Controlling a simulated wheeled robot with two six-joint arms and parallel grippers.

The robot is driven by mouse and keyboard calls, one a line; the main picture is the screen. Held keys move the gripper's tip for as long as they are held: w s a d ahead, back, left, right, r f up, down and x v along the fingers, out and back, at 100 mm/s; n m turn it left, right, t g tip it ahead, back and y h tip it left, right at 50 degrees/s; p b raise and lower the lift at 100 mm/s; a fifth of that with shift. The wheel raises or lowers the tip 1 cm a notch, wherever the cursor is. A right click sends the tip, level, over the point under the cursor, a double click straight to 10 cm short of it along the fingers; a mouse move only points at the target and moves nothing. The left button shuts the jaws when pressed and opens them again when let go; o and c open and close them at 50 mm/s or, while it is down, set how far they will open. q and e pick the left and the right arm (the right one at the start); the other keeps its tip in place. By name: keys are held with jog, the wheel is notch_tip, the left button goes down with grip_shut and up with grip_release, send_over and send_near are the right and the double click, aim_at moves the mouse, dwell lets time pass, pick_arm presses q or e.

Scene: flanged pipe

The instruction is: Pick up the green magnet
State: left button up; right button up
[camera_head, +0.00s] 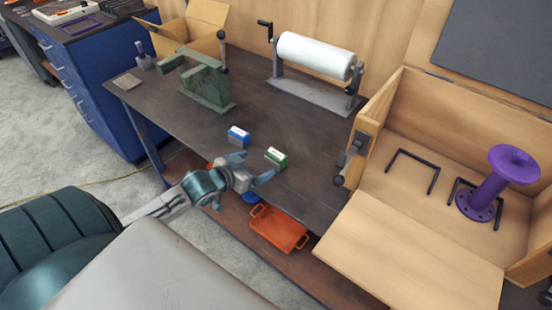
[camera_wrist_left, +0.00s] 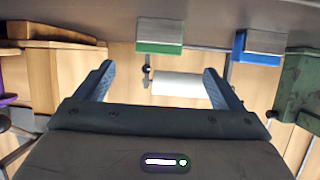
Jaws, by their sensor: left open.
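The green magnet (camera_head: 276,157) is a small block with a pale top, lying on the dark workbench near its front edge. A similar blue magnet (camera_head: 238,136) lies to its left and a little farther back. My left gripper (camera_head: 252,168) is open and empty at the bench's front edge, just short of the green magnet and apart from it. In the left wrist view the green magnet (camera_wrist_left: 160,36) shows beyond and between the open fingers (camera_wrist_left: 158,85), and the blue magnet (camera_wrist_left: 260,46) is to the right. My right gripper is not in view.
A green vise (camera_head: 206,85) stands at the back left of the workbench (camera_head: 170,125), and a white roll on a stand (camera_head: 315,55) at the back. A wooden box (camera_head: 400,250) with a purple flanged pipe (camera_head: 490,187) is on the right. An orange tray (camera_head: 278,228) sits below.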

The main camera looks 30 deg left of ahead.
aim_at(273, 157)
pick_arm(q)
jog(key=x, duration=0.5)
jog(key=shift+w+d, duration=0.1)
jog(key=shift+w, duration=0.05)
jog(key=shift+w+f, duration=0.1)
jog(key=shift+w, duration=0.4)
jog(key=p+x, duration=0.1)
jog(key=x, duration=0.2)
jog(key=shift+w+d+f, duration=0.1)
jog(key=shift+w+f, duration=0.05)
jog(key=shift+w, duration=0.1)
jog(key=shift+w+f, duration=0.25)
jog(key=shift+w, duration=0.1)
jog(key=shift+s, duration=0.1)
jog(key=shift+c, duration=0.2)
jog(key=shift+r, duration=0.1)
jog(key=c, duration=1.3)
